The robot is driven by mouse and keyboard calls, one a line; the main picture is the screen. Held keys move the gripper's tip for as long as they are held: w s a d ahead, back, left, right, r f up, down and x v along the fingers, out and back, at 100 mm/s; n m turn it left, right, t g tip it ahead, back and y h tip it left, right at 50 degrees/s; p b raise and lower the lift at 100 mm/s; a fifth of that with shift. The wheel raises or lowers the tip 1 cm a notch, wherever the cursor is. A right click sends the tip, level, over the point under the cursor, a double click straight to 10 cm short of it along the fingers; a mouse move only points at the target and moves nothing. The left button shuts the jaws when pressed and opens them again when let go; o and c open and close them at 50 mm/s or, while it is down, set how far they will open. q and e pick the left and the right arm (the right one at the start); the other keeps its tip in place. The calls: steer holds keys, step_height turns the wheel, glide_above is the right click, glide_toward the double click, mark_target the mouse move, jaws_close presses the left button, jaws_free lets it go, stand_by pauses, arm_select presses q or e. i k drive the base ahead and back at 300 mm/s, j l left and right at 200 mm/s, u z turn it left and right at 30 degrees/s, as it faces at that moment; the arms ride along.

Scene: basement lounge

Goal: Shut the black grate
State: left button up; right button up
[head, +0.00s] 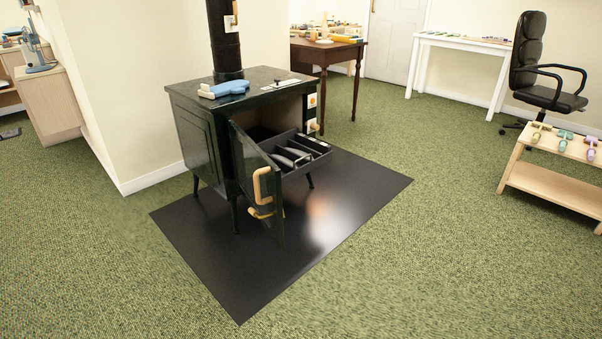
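A dark stove (198,150) stands on thin legs at the middle left. Its front door (256,190) is swung open toward me and carries a tan handle (263,186). A black grate (316,151), shaped like a tray with slots, sticks out of the stove's opening to the right of the door. A curved metal handle (304,160) shows at its front. The door hides part of the grate's left side. Neither of my grippers is in view.
The stove stands on a black floor mat (230,275). A blue object (229,88) lies on the stove top, and a black flue pipe (226,45) rises from it. A wooden rack (556,180) stands at the right. Green carpet around the mat is clear.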

mark_target(285, 156)
steer(key=i+j+u, duration=0.1)
steer(key=i, duration=0.35)
steer(key=i+j, duration=0.2)
steer(key=i, duration=0.25)
steer(key=i+j+u, duration=0.15)
steer(key=i, duration=0.3)
